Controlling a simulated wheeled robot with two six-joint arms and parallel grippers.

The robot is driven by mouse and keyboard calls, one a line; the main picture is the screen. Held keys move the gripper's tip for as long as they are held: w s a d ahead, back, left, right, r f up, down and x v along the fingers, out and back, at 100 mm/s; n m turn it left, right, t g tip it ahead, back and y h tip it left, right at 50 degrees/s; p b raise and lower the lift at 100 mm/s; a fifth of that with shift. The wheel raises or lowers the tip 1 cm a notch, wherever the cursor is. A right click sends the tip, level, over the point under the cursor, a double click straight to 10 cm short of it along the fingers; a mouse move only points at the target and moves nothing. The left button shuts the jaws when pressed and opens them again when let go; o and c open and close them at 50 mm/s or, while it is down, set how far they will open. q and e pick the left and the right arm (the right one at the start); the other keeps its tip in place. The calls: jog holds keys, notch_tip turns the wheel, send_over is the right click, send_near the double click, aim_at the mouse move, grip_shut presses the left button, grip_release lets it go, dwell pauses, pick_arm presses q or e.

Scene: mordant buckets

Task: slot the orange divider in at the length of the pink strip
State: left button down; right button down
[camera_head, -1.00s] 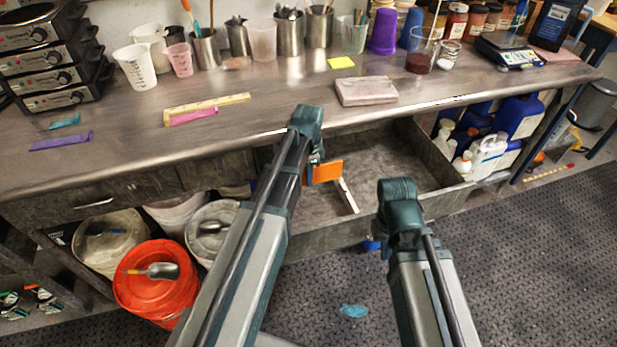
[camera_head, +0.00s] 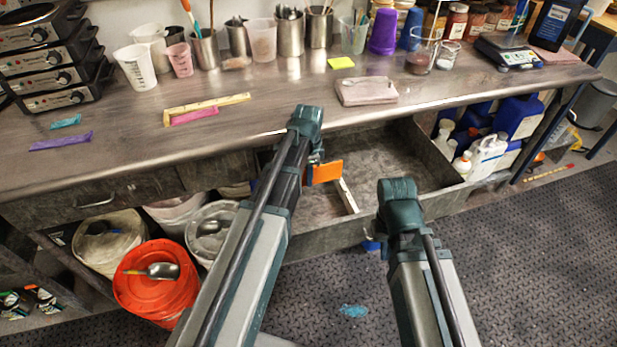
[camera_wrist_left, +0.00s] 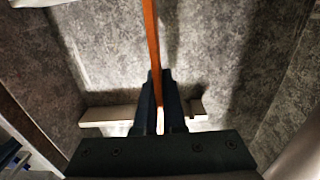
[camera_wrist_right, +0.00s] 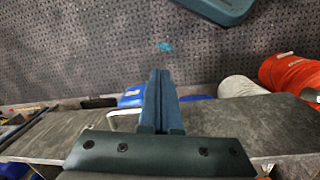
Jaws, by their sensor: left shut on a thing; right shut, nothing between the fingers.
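The orange divider (camera_head: 327,171) is a flat plate held upright by my left gripper (camera_head: 316,160), over the open drawer (camera_head: 435,180). In the left wrist view the divider (camera_wrist_left: 152,35) shows edge-on, running away from the shut fingers (camera_wrist_left: 160,78). A pale rail (camera_head: 346,195) lies in the drawer; it crosses behind the fingers in the left wrist view (camera_wrist_left: 108,115). I cannot tell whether the divider touches the drawer floor. The pink strip (camera_head: 194,116) lies on the bench along a wooden ruler (camera_head: 225,101). My right gripper (camera_wrist_right: 160,75) is shut and empty, outside the drawer front.
A purple strip (camera_head: 61,141) and a teal strip (camera_head: 66,122) lie at the bench's left.

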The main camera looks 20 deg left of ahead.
aim_at(308, 197)
pick_arm(q)
jog(key=shift+f+b, duration=3.05)
jog(key=shift+f, duration=0.05)
jog(key=c, duration=0.9)
grip_release()
jog(key=shift+r, duration=0.15)
notch_tip(308, 197, up, 14)
jog(key=p, duration=1.4)
jog(key=shift+f, duration=0.2)
jog(key=s+d+r+n, duration=0.1)
jog(key=s+d+n, duration=0.1)
jog(key=s+d, duration=0.2)
jog(key=s+d+n+p, duration=0.1)
jog(key=s+d+n, duration=0.2)
jog(key=s+d, duration=0.2)
jog(key=s+d+r+n+y+p, duration=0.1)
jog(key=s+d, duration=0.3)
jog(key=s, duration=0.5)
jog(key=shift+s+d+r+n, duration=0.2)
jog(key=shift+r+n, duration=0.15)
jog(key=shift+n, duration=0.35)
